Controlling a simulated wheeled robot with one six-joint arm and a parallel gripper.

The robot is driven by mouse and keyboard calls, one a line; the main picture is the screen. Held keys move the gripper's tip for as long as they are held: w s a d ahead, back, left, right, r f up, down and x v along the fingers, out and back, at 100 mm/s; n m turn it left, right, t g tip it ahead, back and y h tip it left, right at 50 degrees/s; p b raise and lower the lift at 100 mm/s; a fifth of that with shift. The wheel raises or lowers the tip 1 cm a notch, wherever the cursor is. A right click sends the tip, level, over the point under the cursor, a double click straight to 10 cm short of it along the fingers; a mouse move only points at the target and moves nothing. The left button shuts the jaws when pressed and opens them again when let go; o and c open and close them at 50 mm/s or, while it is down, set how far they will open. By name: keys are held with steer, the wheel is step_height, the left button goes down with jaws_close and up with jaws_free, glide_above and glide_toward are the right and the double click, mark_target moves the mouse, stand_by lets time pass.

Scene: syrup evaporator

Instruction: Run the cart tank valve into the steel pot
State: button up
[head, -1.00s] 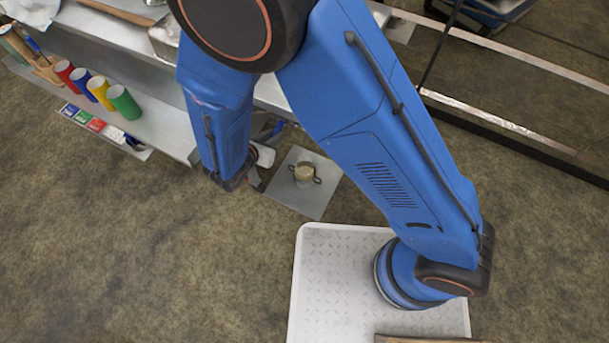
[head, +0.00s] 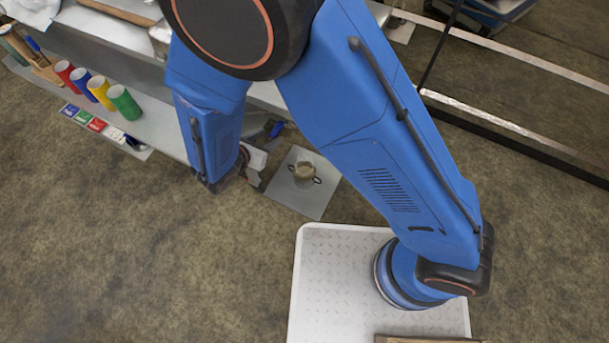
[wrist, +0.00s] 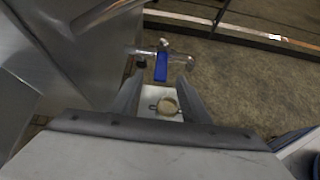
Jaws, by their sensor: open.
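The small steel pot (head: 304,173) has two side handles and stands on a square grey plate (head: 311,207) on the floor. Its inside looks tan-brown; it also shows in the wrist view (wrist: 167,106). The cart tank valve is a metal spout with a blue lever (wrist: 160,67), and its blue part (head: 277,129) shows beside my arm in the head view. My gripper (wrist: 160,80) is open, its two fingers on either side of the space below the lever. I cannot tell whether a finger touches the lever. In the head view my gripper (head: 254,163) is left of the pot, partly hidden.
A large metal tank wall (wrist: 60,50) fills the left of the wrist view. Open floor lies below the bench.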

steer(key=v, duration=0.6)
steer(key=shift+s+r, duration=0.2)
steer(key=shift+s, duration=0.1)
steer(key=shift+a, duration=0.1)
stand_by(0.4)
steer(key=shift+s+a+r, duration=0.15)
steer(key=shift+s+r, duration=0.05)
steer(key=shift+s, duration=0.05)
steer(key=shift+c, duration=0.5)
steer(key=shift+x, duration=4.9)
jaws_close()
